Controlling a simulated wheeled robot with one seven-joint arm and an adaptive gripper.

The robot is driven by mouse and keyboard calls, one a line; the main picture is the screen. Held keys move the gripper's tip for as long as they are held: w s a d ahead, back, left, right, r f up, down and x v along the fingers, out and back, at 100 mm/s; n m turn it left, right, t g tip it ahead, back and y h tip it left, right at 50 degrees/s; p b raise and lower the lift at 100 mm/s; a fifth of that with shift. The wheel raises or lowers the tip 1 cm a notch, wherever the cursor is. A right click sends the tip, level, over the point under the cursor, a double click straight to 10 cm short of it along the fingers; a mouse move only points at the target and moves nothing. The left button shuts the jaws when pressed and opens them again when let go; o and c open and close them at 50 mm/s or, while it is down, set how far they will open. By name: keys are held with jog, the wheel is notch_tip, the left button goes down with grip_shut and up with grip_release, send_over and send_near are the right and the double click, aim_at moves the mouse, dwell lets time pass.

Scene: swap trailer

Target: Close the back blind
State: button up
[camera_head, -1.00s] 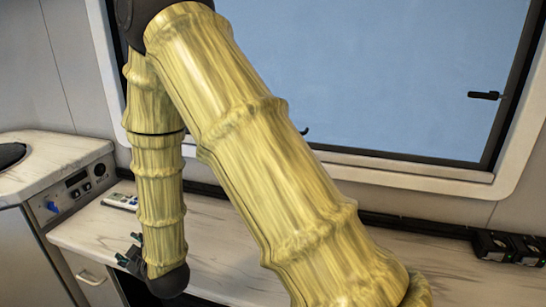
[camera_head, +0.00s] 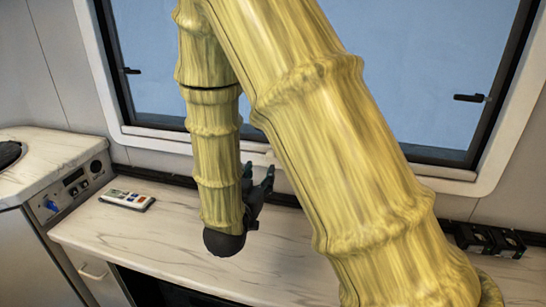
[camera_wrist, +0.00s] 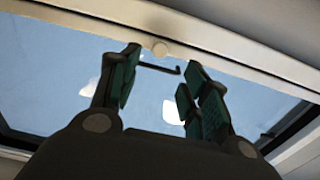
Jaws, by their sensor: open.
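The back window (camera_head: 420,70) shows blue panes in a dark frame inside a pale surround (camera_head: 150,140). No blind covers the visible glass; part of the window is hidden behind my arm. My gripper (camera_head: 262,185) is open beside the lower edge of the surround, above the counter. In the wrist view, my gripper (camera_wrist: 160,64) has its green-padded fingers apart with nothing held between them.
A marble-patterned counter (camera_head: 150,235) runs below the window, with a remote (camera_head: 127,200) on it. A cabinet with a control panel (camera_head: 75,185) stands at left. Black sockets (camera_head: 490,240) sit at right. Dark window latches (camera_head: 470,98) stick out from the panes.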

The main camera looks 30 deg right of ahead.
jog(key=x, duration=0.9)
jog(key=shift+w+p, duration=0.15)
jog(key=shift+p, duration=0.25)
jog(key=shift+d, duration=0.1)
grip_shut()
